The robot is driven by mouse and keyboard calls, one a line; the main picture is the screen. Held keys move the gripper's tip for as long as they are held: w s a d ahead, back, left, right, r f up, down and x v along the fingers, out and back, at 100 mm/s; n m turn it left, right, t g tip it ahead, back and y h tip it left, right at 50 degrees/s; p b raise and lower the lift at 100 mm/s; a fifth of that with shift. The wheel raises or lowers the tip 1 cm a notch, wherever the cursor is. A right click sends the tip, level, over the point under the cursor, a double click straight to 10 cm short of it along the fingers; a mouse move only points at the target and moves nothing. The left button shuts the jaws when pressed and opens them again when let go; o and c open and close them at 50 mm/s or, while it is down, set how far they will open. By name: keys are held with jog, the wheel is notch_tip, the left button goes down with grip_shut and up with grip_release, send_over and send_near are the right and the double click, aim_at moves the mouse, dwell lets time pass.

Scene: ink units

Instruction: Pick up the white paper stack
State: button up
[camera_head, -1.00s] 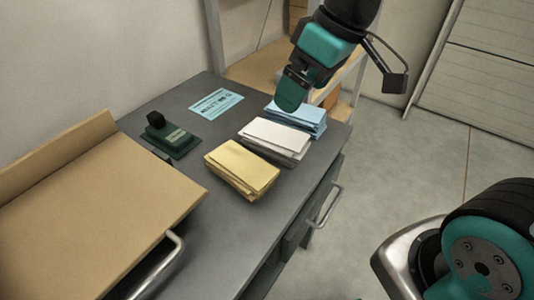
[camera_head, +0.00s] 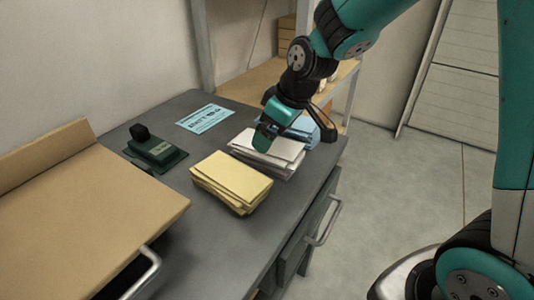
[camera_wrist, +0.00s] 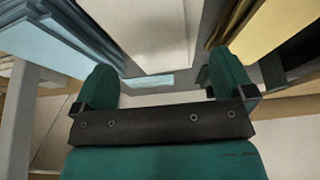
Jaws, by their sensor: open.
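The white paper stack (camera_head: 286,150) lies on the grey desk between the yellow and blue stacks. In the wrist view the white stack (camera_wrist: 150,28) is at the top centre, with the two teal fingers to either side below it. My gripper (camera_head: 264,138) is open and low over the left part of the white stack, hiding some of it. In the wrist view my gripper (camera_wrist: 163,72) holds nothing between its fingers. I cannot tell whether a finger touches the paper.
The yellow stack (camera_head: 232,180) is close in front of the white one. The blue stack (camera_head: 310,132) is just behind it, partly hidden by my arm. A dark green stamp (camera_head: 155,150), a blue printed card (camera_head: 205,118) and a large tan board (camera_head: 80,215) are on the left.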

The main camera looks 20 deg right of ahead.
jog(key=x, duration=0.5)
jog(key=shift+w+f+b, duration=0.1)
jog(key=shift+f+b, duration=0.05)
jog(key=shift+b, duration=0.15)
jog(key=shift+a, duration=0.1)
jog(key=c, duration=1.2)
